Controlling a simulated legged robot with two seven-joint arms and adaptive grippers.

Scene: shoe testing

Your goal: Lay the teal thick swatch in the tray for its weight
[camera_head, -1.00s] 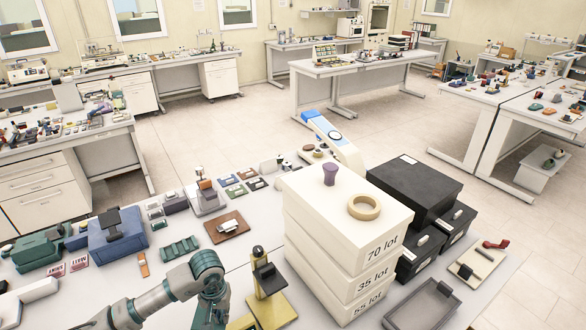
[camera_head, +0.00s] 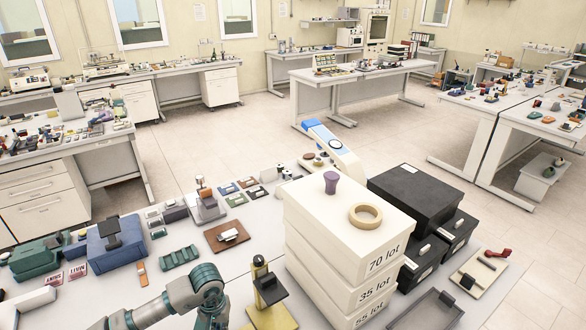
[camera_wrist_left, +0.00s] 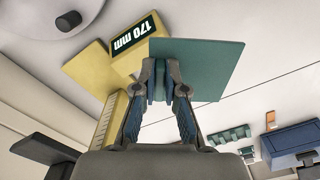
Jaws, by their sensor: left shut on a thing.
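In the left wrist view my left gripper (camera_wrist_left: 160,90) is shut on the teal swatch (camera_wrist_left: 205,62), a flat square sheet held at its edge. My right gripper is not in view.
White stacked boxes (camera_head: 340,270) carry a tape ring (camera_head: 366,215) and a purple piece (camera_head: 331,183), standing between my left arm and the tray. A yellow stand (camera_head: 265,290) is left of them. Black boxes (camera_head: 420,205) stand behind the tray.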

